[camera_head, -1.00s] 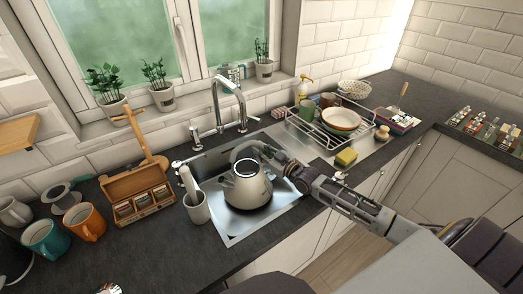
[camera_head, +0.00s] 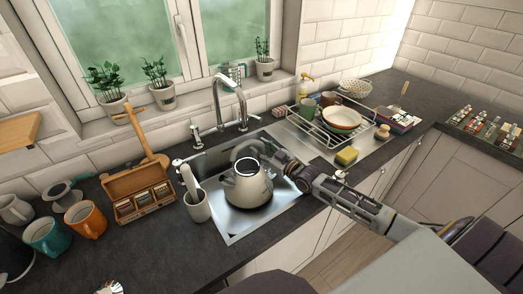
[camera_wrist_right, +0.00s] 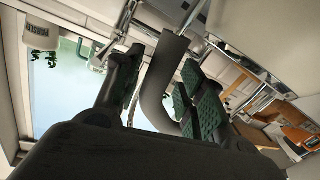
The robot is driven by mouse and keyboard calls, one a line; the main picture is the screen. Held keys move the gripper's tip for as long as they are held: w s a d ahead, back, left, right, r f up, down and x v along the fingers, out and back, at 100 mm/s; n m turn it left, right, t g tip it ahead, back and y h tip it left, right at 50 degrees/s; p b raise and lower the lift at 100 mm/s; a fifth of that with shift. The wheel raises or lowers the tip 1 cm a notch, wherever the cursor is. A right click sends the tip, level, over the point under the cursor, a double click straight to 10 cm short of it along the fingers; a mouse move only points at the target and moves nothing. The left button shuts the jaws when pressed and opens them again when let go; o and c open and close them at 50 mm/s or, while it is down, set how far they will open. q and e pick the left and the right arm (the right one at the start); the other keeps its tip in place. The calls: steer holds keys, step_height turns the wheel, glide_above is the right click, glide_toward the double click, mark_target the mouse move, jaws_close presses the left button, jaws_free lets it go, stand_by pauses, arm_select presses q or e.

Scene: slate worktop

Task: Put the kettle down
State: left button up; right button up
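The cream kettle (camera_head: 247,190) with a dark arched handle stands upright in the steel sink (camera_head: 232,228), under the tap. My right gripper (camera_head: 272,156) is at the right side of the handle, its arm coming in from the right. In the right wrist view the grey handle (camera_wrist_right: 160,85) runs between the two spread fingers of the right gripper (camera_wrist_right: 160,95). There is a gap to the left finger; the handle looks close to the right finger's green pad, and I cannot tell if they touch.
A white crock (camera_head: 198,207) stands close left of the kettle. The tap (camera_head: 228,95) rises behind it. A dish rack (camera_head: 335,125) and yellow sponge (camera_head: 346,156) are to the right. A wooden tea box (camera_head: 140,195) and mugs (camera_head: 85,220) stand left. The front left worktop is mostly clear.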

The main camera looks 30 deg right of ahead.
arm_select(q)
steer(key=shift+d, duration=0.15)
arm_select(e)
steer(key=shift+s, duration=0.1)
steer(key=v, duration=0.6)
steer(key=shift+s+d, duration=0.15)
arm_select(q)
steer(key=shift+d, duration=0.9)
arm_select(e)
steer(key=shift+s+d, duration=0.15)
steer(key=shift+s, duration=0.25)
arm_select(q)
steer(key=shift+a, duration=0.1)
